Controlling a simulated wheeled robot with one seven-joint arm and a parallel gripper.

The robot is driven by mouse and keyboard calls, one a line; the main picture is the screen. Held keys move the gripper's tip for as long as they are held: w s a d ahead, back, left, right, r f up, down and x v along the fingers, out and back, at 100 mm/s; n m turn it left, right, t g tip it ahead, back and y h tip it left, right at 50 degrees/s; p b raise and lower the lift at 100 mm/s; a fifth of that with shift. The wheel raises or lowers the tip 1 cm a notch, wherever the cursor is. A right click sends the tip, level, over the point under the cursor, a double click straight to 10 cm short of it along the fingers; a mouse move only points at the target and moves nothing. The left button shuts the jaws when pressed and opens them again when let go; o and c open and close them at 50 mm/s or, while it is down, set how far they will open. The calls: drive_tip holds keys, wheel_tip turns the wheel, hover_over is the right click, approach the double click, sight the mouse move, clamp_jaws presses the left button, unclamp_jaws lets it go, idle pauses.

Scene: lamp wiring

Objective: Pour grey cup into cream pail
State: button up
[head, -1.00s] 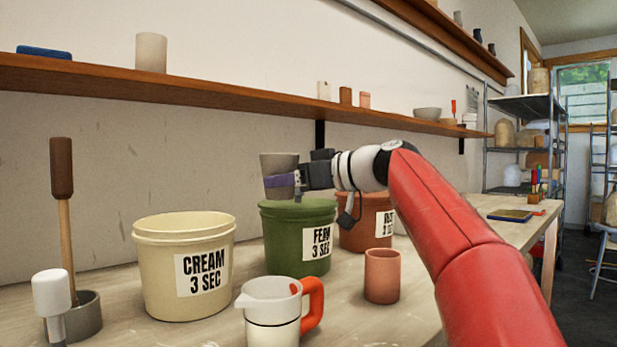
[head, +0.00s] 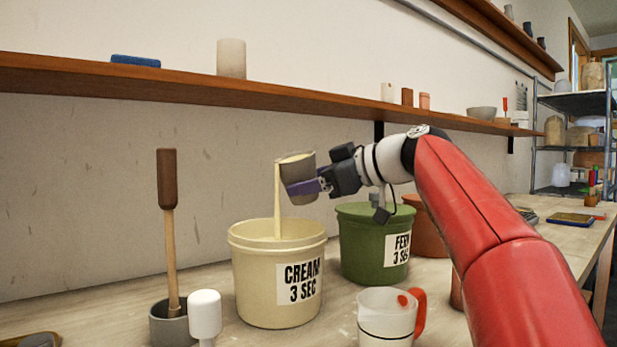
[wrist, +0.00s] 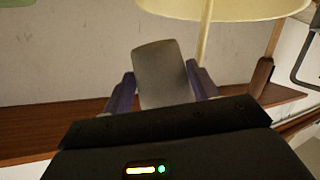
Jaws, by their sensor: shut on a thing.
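The grey cup (head: 297,172) is held by my gripper (head: 306,187), which is shut around its sides. The cup is tilted to the left, above the cream pail (head: 277,290). A thin cream-coloured stream (head: 278,205) runs from the cup's lip down into the pail's opening. The pail stands upright on the table with a label reading CREAM 3 SEC. In the wrist view the cup (wrist: 161,75) sits between the two purple fingers, with the stream (wrist: 204,35) beside it and part of the pail (wrist: 230,8) at the top edge. The inside of the pail is mostly hidden.
The green FERN pail (head: 365,250) stands right of the cream pail, with a rust pail (head: 428,230) behind. A white jug with a red handle (head: 385,318) is in front. A brush (head: 170,240) in a grey pot and a white-headed tool (head: 205,315) stand left.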

sight(298, 172)
drive_tip(key=shift+w+d+r+n+h+p, duration=0.2)
drive_tip(key=shift+r+n+h+p, duration=0.3)
drive_tip(key=shift+n, duration=0.4)
drive_tip(key=n+t+h, duration=0.1)
drive_tip(key=n+h, duration=0.1)
drive_tip(key=n, duration=0.1)
drive_tip(key=shift+s+f, duration=0.1)
drive_tip(key=shift+f, duration=0.05)
drive_tip(key=shift+s+a+f+n+t+h+b, duration=0.1)
drive_tip(key=shift+f+n+t+h+b, duration=0.25)
drive_tip(key=shift+n+b, duration=0.25)
drive_tip(key=shift+a+f+n+t+h+b, duration=0.1)
drive_tip(key=shift+n+t+h+b, duration=0.15)
drive_tip(key=shift+n+h+b, duration=0.3)
drive_tip(key=shift+s+a+f+n+t+b, duration=0.2)
drive_tip(key=shift+a+f+n+t+b, duration=0.1)
drive_tip(key=shift+n+b, duration=0.5)
drive_tip(key=shift+s+a+r+n+t+h+b, duration=0.35)
drive_tip(key=shift+r+n+h, duration=0.25)
drive_tip(key=shift+n, duration=0.25)
drive_tip(key=shift+s+a+r+n+t+h+b, duration=0.25)
drive_tip(key=shift+a+n+t, duration=0.1)
drive_tip(key=shift+n, duration=0.2)
drive_tip(key=shift+s+a+r+n+t+h+b, duration=0.2)
drive_tip(key=shift+a+n+t+h+b, duration=0.1)
drive_tip(key=shift+n, duration=0.25)
drive_tip(key=shift+r, duration=0.1)
